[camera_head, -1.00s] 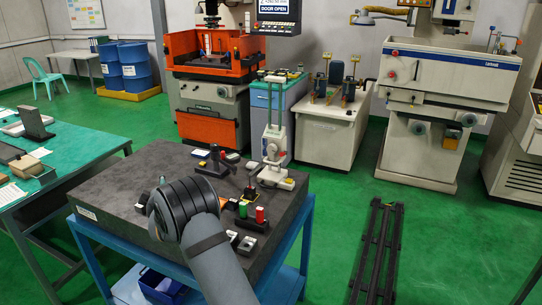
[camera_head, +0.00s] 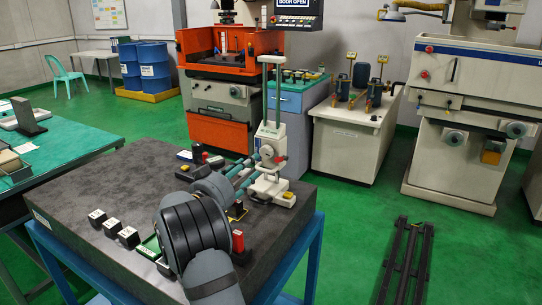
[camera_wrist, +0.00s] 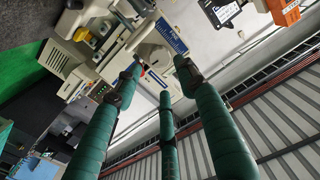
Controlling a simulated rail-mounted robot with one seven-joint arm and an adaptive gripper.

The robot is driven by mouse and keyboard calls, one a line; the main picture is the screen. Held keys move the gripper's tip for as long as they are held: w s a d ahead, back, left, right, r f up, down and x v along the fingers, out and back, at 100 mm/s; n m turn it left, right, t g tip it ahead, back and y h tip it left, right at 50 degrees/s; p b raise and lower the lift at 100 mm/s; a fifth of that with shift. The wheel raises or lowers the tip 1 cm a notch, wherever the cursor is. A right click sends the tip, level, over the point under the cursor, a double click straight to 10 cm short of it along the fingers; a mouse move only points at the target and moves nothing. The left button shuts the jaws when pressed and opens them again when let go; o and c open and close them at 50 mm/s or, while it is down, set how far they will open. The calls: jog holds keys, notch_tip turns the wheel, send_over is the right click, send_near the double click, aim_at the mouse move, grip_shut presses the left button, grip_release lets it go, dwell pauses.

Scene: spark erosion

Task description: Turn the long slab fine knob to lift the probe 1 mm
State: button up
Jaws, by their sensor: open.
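A white measuring stand (camera_head: 271,132) with twin upright columns stands at the far right part of the dark stone slab (camera_head: 150,175). Its carriage carries a round part and a small red part (camera_head: 281,160) on the right. My gripper (camera_head: 262,160) has green fingers that reach the left side of the carriage. In the wrist view, my gripper's fingers (camera_wrist: 160,75) are spread apart with nothing between them, pointing at the white stand (camera_wrist: 155,48). A round pale face lies just beyond the fingertips. I cannot tell whether they touch it, nor which part is the fine knob.
A red cylinder (camera_head: 238,241) stands right of my wrist. The slab's left half is mostly clear.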

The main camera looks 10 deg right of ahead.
aim_at(265, 155)
jog(key=p+x, duration=0.2)
jog(key=x, duration=0.7)
jog(key=shift+c, duration=0.2)
jog(key=c, duration=0.7)
jog(key=shift+c, duration=0.6)
jog(key=shift+f, duration=0.15)
